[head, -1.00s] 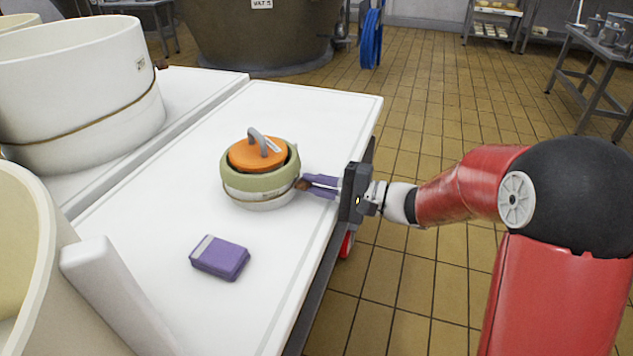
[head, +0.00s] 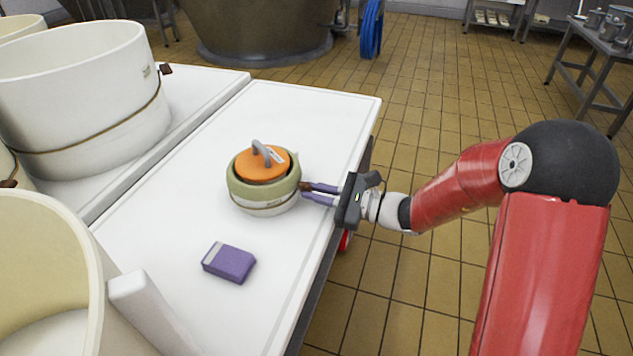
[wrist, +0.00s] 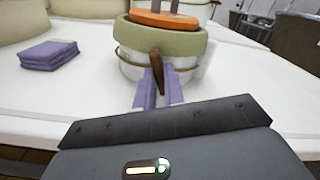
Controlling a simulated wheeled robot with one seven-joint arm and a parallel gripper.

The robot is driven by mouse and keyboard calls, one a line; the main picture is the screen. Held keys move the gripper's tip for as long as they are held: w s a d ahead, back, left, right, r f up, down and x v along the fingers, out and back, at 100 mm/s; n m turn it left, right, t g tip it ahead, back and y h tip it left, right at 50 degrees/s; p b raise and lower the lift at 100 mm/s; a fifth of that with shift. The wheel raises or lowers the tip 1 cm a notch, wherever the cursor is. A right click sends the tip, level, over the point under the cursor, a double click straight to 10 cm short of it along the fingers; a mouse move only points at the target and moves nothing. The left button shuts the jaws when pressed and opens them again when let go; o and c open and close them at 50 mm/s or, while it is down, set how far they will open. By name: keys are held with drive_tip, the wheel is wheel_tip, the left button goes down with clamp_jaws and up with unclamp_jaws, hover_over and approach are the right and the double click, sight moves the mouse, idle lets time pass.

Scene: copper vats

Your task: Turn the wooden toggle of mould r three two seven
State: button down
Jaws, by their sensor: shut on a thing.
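A small mould (head: 263,199) stands on the white table, with a green band and an orange lid (head: 262,166) that has a grey handle. A cord runs around its lower part. Its brown wooden toggle (wrist: 156,68) sticks out from the side facing my gripper. My gripper (head: 308,192) reaches in from the right. Its purple fingers are shut on the toggle, which stands tilted slightly from upright between the fingertips in the wrist view (wrist: 158,88). No label can be read on this mould.
A purple block (head: 229,263) lies on the table (head: 190,230) in front of the mould. Large cream moulds (head: 80,90) stand at the left. A white upright piece (head: 140,305) is at the near left.

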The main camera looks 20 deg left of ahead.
drive_tip(key=m+p, duration=0.2)
drive_tip(key=m, duration=0.1)
drive_tip(key=shift+r+p, duration=0.2)
drive_tip(key=shift+p, duration=0.15)
drive_tip(key=shift+f+m+p, duration=0.1)
drive_tip(key=shift+m+p, duration=0.35)
drive_tip(key=shift+m, duration=0.15)
drive_tip(key=shift+f, duration=0.1)
drive_tip(key=c, duration=1.5)
unclamp_jaws()
drive_tip(key=shift+d, duration=0.1)
drive_tip(key=d, duration=0.7)
drive_tip(key=shift+s+d, duration=0.25)
drive_tip(key=shift+d, duration=0.05)
